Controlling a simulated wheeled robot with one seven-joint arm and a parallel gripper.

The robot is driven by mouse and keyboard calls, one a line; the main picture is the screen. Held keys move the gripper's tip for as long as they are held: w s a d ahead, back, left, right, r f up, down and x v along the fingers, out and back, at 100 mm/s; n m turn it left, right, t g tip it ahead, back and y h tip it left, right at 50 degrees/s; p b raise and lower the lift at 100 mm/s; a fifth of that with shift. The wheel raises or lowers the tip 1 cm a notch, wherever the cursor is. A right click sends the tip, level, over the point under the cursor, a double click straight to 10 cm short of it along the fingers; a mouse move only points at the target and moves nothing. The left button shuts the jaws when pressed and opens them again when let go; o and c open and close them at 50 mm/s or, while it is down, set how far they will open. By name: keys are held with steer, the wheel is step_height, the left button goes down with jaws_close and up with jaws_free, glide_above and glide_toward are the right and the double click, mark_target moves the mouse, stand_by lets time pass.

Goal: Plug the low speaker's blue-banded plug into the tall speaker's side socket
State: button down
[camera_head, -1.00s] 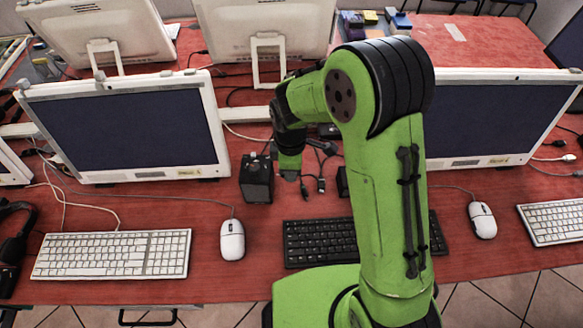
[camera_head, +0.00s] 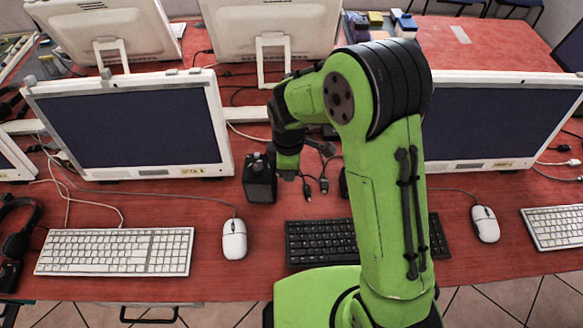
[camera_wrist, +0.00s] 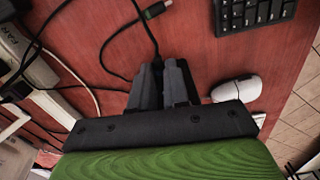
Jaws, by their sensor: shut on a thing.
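A black box-shaped speaker (camera_head: 260,180) stands on the red desk in the head view, just left of my gripper (camera_head: 289,176). I take it to be the tall speaker. A smaller dark block (camera_head: 344,183), perhaps the low speaker, is partly hidden behind my arm. In the wrist view my gripper (camera_wrist: 163,82) is shut on the end of a black cable (camera_wrist: 148,32). The plug is hidden between the fingers, and no blue band shows. A loose plug with a green band (camera_wrist: 153,10) lies on the desk beyond the fingertips. The side socket is not visible.
A black keyboard (camera_head: 318,242) and white mouse (camera_head: 234,239) lie in front. A monitor (camera_head: 130,125) stands left, another (camera_head: 500,120) right. Loose dark cables (camera_head: 323,184) lie right of my gripper. In the wrist view a white cable (camera_wrist: 75,80) lies left.

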steer(key=shift+a, duration=1)
steer(key=c, duration=1)
jaws_free()
steer(key=shift+c, duration=0.2)
steer(key=shift+w, duration=0.1)
steer(key=shift+r, duration=0.1)
steer(key=shift+o, duration=0.2)
step_height(320, 180, up, 16)
steer(key=p, duration=0.4)
steer(key=shift+f, duration=0.25)
steer(key=d+f+y+b, duration=0.2)
steer(key=d+y, duration=0.3)
steer(key=d, duration=0.2)
steer(key=shift+h, duration=0.3)
steer(key=b+x, duration=0.3)
steer(key=x, duration=1.2)
steer(key=shift+a, duration=0.2)
